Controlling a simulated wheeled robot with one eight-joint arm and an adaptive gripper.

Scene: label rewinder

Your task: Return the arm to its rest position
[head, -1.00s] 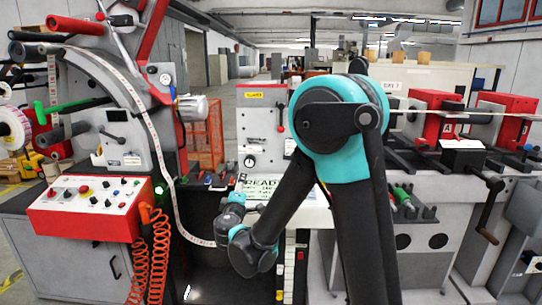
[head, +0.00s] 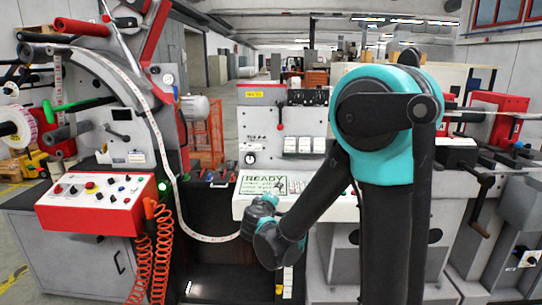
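My arm (head: 375,150) rises from the bottom right of the head view, black with teal joints. It bends at the large teal elbow and reaches down and left to the wrist (head: 268,225). The wrist is in front of the white control console (head: 275,125), just below its green READY screen (head: 262,185). My gripper's fingers are hidden behind the wrist, so I cannot see whether they are open or hold anything.
The label rewinder stands at left with a red control box (head: 97,203), orange coiled cables (head: 150,260) and a hanging printed label strip (head: 160,140). Machines with red blocks (head: 497,115) stand at right, partly behind my arm. A dark gap lies below the console.

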